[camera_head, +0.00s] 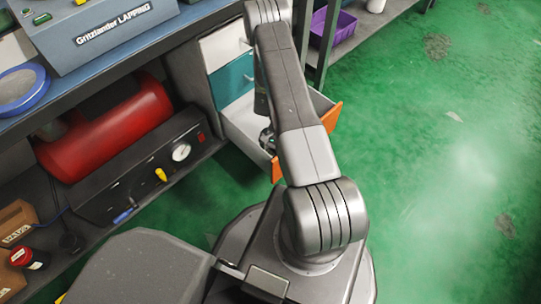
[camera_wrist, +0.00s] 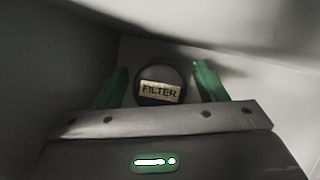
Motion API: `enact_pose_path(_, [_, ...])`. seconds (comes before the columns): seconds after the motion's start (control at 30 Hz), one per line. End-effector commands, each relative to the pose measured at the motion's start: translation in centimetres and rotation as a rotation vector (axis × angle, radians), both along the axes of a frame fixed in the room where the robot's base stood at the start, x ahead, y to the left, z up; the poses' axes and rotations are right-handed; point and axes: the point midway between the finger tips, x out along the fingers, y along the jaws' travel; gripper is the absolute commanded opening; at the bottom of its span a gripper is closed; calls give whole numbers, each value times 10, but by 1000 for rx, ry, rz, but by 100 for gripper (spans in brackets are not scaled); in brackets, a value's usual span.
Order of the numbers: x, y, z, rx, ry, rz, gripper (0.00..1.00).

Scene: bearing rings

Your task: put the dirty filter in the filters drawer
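The filter (camera_wrist: 160,92) is a dark round piece with a pale label reading FILTER. It shows in the wrist view between and just beyond my green fingertips. My gripper (camera_wrist: 160,78) is open, with a narrow gap visible on each side of the filter. The open drawer (camera_head: 240,128) has pale walls and an orange front, and my arm reaches down into it. Its pale walls surround the gripper in the wrist view (camera_wrist: 295,100). In the head view my arm hides the filter and most of the gripper. I cannot tell whether the filter rests on the drawer floor.
A teal drawer front (camera_head: 232,80) is above the open drawer. The workbench at left carries a lapping machine (camera_head: 100,30) and a blue-rimmed dish (camera_head: 22,88). A red tank (camera_head: 105,130) and a gauge box (camera_head: 150,175) are below. Green floor at right is clear.

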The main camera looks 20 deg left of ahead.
Motion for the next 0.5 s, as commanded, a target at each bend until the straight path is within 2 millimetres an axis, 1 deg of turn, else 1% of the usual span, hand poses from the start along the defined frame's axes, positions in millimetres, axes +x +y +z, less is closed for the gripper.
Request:
enact_pose_path(0.17, [0, 0, 2, 0, 0, 0, 65])
enact_pose_path(0.27, [2, 0, 8, 1, -1, 0, 65])
enact_pose_path(0.37, [9, -1, 25, 2, -3, 0, 65])
enact_pose_path(0.5, [21, -2, 55, 2, -3, -1, 65])
